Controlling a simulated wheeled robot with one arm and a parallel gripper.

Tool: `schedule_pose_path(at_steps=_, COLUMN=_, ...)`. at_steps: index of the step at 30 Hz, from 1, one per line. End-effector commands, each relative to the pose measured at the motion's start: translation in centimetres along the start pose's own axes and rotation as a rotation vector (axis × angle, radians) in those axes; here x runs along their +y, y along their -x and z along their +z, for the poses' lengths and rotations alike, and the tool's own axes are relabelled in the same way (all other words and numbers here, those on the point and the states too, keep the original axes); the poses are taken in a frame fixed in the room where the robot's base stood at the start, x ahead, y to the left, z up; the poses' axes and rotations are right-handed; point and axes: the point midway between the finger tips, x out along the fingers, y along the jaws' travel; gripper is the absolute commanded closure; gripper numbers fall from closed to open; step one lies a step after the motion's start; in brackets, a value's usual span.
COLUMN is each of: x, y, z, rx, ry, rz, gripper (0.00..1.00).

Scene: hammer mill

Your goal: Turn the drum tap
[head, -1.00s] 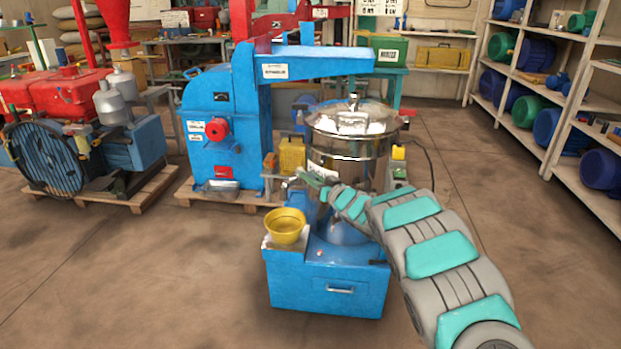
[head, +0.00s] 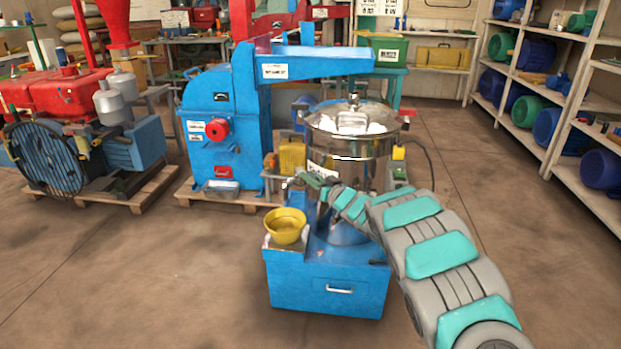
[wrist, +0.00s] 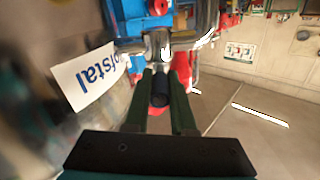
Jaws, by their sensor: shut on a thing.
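The shiny steel drum (head: 375,165) with a domed lid stands upright on a blue base. In the wrist view its curved wall (wrist: 85,35) with a white label fills the left side. The metal tap (wrist: 158,44) sticks out from the wall, with a black handle (wrist: 160,92) below it in the picture. My gripper (wrist: 163,78) is shut on the black handle, one dark green finger on each side. In the head view my gripper (head: 310,180) is at the drum's lower left side, and my arm hides part of the drum.
A yellow bowl (head: 285,226) sits on the blue base (head: 325,285) in front of the drum. A blue mill (head: 225,130) stands on a pallet behind and left. The floor at front left is clear.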

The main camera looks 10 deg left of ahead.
Motion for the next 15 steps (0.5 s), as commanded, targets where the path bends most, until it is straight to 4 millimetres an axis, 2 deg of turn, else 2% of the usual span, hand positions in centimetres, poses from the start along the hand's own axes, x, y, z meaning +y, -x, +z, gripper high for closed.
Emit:
schedule_pose_path(at_steps=8, x=-0.3, y=-0.1, z=0.3, rx=0.009, ry=0.002, rz=0.036, gripper=1.0)
schedule_pose_path(at_steps=15, x=-1.0, y=-0.2, z=0.6, rx=0.036, ry=0.002, rz=0.16, gripper=1.0)
